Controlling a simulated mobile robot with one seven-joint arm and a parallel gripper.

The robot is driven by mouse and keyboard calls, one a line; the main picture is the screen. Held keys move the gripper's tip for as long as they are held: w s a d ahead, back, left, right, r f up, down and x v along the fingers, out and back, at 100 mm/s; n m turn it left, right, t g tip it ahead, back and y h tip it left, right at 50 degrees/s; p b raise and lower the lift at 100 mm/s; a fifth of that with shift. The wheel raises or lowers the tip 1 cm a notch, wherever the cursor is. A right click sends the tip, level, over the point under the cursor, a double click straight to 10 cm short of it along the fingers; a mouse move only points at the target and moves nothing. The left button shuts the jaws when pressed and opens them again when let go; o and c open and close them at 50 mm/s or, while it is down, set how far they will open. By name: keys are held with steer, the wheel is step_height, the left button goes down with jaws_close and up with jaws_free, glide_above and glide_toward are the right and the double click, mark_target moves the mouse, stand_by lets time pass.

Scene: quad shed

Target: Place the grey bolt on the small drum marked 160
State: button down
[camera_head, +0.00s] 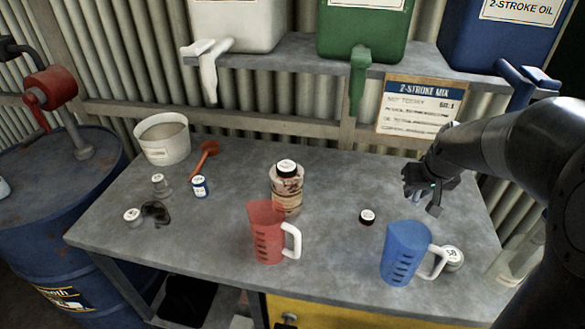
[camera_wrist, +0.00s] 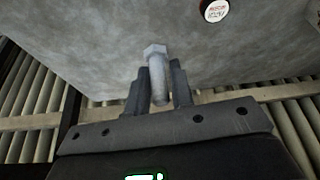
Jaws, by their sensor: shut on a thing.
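The grey bolt (camera_wrist: 157,72) is held between the two fingers of my gripper (camera_wrist: 160,88), its hexagonal head pointing away from the palm. In the head view my gripper (camera_head: 422,199) is above the right part of the grey bench, apart from the bench top. Several small drums with white marked tops stand on the bench: a dark one (camera_head: 367,217), a blue one (camera_head: 200,187), a greyish one (camera_head: 160,186), a silvery one (camera_head: 132,217) and a pale one (camera_head: 451,258) behind the blue jug. I cannot read clearly which is marked 160.
A blue jug (camera_head: 405,255) and a red jug (camera_head: 267,234) stand near the bench's front edge. A brown-labelled bottle (camera_head: 286,187), a white bucket (camera_head: 163,140), an orange scoop (camera_head: 206,157) and a black item (camera_head: 156,212) are further left. The bench middle is mostly clear.

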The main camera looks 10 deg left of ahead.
steer(key=a+r+n+y, duration=0.1)
steer(key=a+r+n, duration=0.3)
steer(key=a, duration=1.2)
step_height(320, 180, up, 2)
steer(key=m, duration=0.3)
glide_above(198, 178)
step_height(198, 178, down, 10)
steer(key=shift+r, duration=0.2)
steer(key=shift+f, duration=0.1)
steer(key=c, duration=1.3)
jaws_free()
steer(key=shift+o, duration=0.2)
steer(key=v, duration=1.2)
steer(key=shift+w+a, duration=0.2)
